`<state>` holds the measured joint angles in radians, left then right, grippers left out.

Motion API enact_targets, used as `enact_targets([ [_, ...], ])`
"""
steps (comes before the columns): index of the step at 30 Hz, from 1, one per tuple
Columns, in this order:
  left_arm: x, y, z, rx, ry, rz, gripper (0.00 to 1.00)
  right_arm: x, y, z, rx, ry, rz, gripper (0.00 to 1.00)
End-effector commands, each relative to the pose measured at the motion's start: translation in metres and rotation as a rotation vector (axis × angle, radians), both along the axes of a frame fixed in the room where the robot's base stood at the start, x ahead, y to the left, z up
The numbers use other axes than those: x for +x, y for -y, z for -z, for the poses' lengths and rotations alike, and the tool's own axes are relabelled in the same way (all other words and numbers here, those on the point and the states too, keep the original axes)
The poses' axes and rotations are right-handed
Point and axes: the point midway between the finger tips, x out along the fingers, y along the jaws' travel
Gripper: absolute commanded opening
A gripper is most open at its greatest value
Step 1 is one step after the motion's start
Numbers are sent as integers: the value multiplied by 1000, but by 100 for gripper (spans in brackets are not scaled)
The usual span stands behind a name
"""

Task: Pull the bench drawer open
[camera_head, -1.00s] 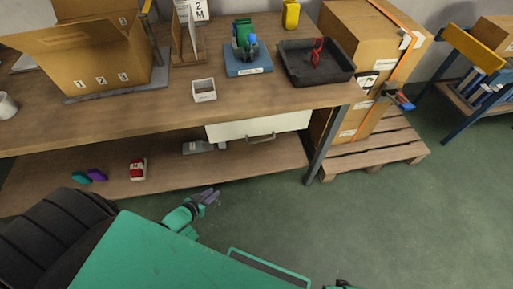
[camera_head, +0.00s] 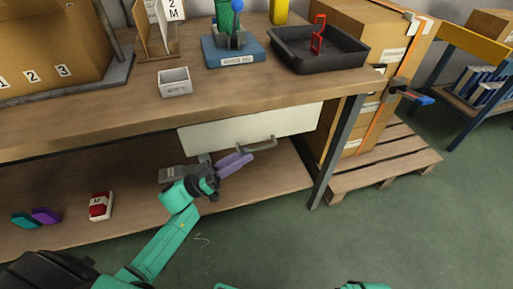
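The bench drawer (camera_head: 225,133) has a pale front under the bench top and looks shut. Its grey bar handle (camera_head: 263,145) is on the right part of the front. My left gripper (camera_head: 247,158) is in front of the drawer, just left of and below the handle. Its two purple-grey fingers point toward the handle and look slightly apart, with nothing seen between them. Whether a fingertip touches the handle cannot be told. My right gripper is not in view; only a green bit of my own body shows at the bottom edge.
The bench top (camera_head: 120,115) holds a white box (camera_head: 174,82), a blue stand (camera_head: 235,52) and a black tray (camera_head: 320,52). A grey leg (camera_head: 338,150) stands right of the drawer. A red-and-white item (camera_head: 100,206) lies on the lower shelf. Green floor (camera_head: 300,240) is free in front.

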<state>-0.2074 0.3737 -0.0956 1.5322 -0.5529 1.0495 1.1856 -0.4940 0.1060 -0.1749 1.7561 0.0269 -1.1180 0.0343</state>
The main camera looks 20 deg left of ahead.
Motion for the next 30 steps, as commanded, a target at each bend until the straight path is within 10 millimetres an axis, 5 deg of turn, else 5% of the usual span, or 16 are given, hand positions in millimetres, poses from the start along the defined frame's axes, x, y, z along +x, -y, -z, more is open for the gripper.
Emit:
enact_targets([
  [6,24,30,-15,-1,0,-1,25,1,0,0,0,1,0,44],
  [15,28,35,-17,0,-2,-1,25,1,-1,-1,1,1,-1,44],
  [18,28,35,-17,0,-2,-1,0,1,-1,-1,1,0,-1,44],
  [30,28,35,-17,0,-2,-1,0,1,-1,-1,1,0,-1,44],
])
